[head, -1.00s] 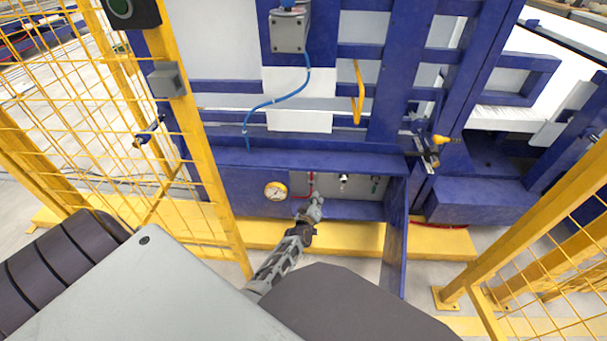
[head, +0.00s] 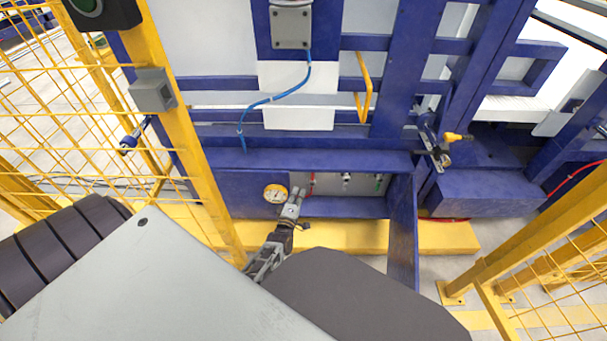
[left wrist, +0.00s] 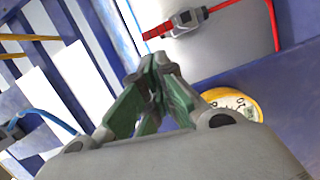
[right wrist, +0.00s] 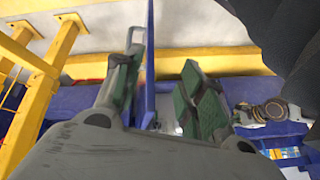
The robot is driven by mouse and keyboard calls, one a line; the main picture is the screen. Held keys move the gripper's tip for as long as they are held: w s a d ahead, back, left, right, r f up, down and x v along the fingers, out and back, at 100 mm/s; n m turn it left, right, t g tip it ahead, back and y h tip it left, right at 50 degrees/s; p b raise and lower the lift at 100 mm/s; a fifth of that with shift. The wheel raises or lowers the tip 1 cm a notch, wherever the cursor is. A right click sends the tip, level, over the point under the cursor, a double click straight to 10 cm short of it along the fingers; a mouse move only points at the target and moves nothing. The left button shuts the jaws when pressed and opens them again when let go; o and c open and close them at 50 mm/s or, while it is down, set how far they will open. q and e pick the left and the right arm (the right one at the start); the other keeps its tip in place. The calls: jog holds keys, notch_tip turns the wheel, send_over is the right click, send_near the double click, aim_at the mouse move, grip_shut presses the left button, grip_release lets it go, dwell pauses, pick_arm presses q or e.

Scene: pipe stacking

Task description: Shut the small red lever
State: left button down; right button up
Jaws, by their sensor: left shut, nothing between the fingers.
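The small red lever (head: 312,180) is in the recess low on the blue machine, just right of the gauge. In the left wrist view a red piece (left wrist: 158,31) sticks out left from a grey valve body (left wrist: 187,18); its exact angle is hard to judge. My left gripper (head: 298,191) is shut and empty, between the gauge and the lever, slightly below the lever. In the left wrist view its fingertips (left wrist: 158,62) point toward the red piece, with a visible gap in the picture.
A yellow-rimmed gauge (head: 276,193) sits close left of my left gripper. Other small fittings (head: 346,179) are further right in the recess. Yellow fencing (head: 185,130) stands at left and right.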

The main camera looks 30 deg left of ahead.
aim_at(313, 178)
pick_arm(q)
jog(key=shift+a+r, duration=0.1)
jog(key=shift+w, duration=0.1)
pick_arm(e)
jog(key=shift+a, duration=0.1)
pick_arm(q)
jog(key=b+x, duration=0.4)
jog(key=x, duration=0.5)
jog(key=shift+w+a+r, duration=0.15)
jog(key=shift+w+r, duration=0.1)
jog(key=shift+w, duration=0.05)
pick_arm(e)
notch_tip(313, 178, down, 7)
jog(key=a+t+y, duration=0.1)
jog(key=shift+a+f+m+t, duration=0.2)
jog(key=shift+m+t, duration=0.1)
jog(key=shift+m, duration=0.1)
pick_arm(q)
jog(key=shift+w+f, duration=0.15)
jog(key=shift+f, duration=0.1)
pick_arm(e)
jog(key=shift+w, duration=0.35)
jog(key=shift+s+d, duration=0.15)
jog(key=shift+d, duration=0.15)
